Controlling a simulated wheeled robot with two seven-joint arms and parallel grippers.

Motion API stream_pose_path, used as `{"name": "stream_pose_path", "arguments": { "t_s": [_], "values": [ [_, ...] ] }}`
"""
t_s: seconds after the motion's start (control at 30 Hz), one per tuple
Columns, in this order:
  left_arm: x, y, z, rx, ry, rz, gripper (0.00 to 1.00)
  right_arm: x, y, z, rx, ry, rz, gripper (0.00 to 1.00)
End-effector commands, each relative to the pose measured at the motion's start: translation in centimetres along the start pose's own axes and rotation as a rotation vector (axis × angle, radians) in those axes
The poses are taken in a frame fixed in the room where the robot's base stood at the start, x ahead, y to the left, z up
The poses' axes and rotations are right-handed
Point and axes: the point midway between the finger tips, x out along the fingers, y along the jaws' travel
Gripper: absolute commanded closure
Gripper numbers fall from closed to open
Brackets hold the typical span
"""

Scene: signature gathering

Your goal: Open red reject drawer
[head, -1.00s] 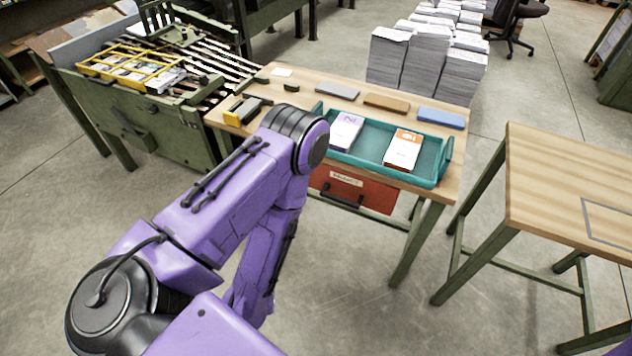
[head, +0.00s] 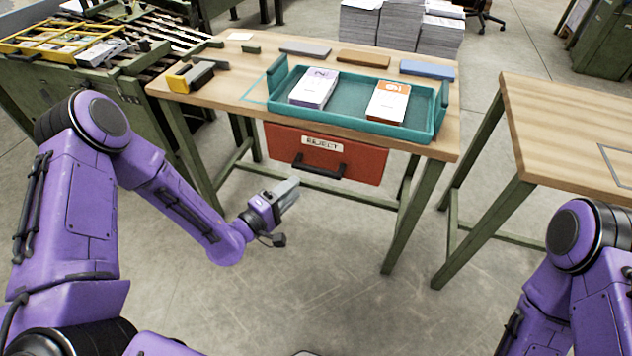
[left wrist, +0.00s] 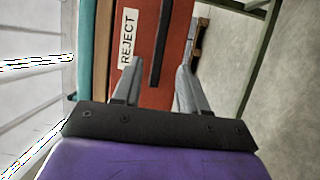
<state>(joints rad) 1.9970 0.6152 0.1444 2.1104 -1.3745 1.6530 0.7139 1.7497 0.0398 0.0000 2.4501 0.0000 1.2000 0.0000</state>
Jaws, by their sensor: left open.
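The red drawer (head: 350,162) with a "REJECT" label hangs under the wooden table and looks shut. Its dark bar handle (head: 318,171) is on the front, below the label. My left gripper (head: 290,187) is open and empty, in front of the drawer and a little left of and below the handle. In the left wrist view, the red drawer front (left wrist: 176,25) lies ahead, turned sideways, and the handle (left wrist: 161,42) shows between the two finger lines (left wrist: 162,75), apart from them. My right arm shows at the right edge of the head view; its gripper is out of frame.
A teal tray (head: 440,112) with two stacks of printed cards stands on the wooden table (head: 225,85). Green table legs (head: 410,220) flank the drawer. A second table (head: 560,120) stands at the right. Floor in front is clear.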

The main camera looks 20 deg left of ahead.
Motion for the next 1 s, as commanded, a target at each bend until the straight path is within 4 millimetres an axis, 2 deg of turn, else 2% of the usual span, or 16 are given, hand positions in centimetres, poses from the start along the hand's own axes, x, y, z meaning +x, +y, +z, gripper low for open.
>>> {"name": "stream_pose_path", "arguments": {
  "t_s": [0.3, 0.4, 0.53, 0.77, 0.8, 0.87, 0.9, 0.93, 1.0],
  "values": [
    [6.8, 0.1, 0.2, 0.004, -0.003, -0.002, 0.57, 0.2, 0.0, 0.1, 0.0, 0.001, 0.0, 0.57],
    [8.4, 0.0, 0.2, 0.004, -0.003, -0.004, 0.57, 0.3, 0.0, 0.1, 0.0, 0.0, 0.0, 0.57],
    [9.5, 0.0, 0.2, 0.004, -0.002, -0.005, 0.57, 0.4, 0.0, 0.1, 0.0, 0.0, 0.0, 0.57],
    [9.6, 0.0, 0.2, 0.003, -0.002, -0.006, 0.57, 0.4, 0.0, 0.1, 0.0, 0.0, 0.0, 0.57],
    [9.6, 0.0, 0.2, 0.003, -0.002, -0.006, 0.61, 0.4, 0.0, 0.1, 0.0, 0.0, 0.0, 0.57],
    [9.6, 0.0, 0.2, 0.003, -0.002, -0.006, 0.8, 0.4, 0.0, 0.1, 0.0, 0.0, 0.0, 0.57],
    [9.6, 0.0, 0.2, 0.003, -0.002, -0.006, 0.93, 0.4, 0.0, 0.1, 0.0, 0.0, 0.0, 0.57],
    [9.6, 0.0, 0.2, 0.003, -0.002, -0.007, 1.0, 0.4, 0.0, 0.1, 0.0, 0.0, 0.0, 0.57],
    [9.6, 0.0, 0.2, 0.003, -0.002, -0.007, 1.0, 0.4, 0.0, 0.1, 0.0, 0.0, 0.0, 0.57]
  ]
}}
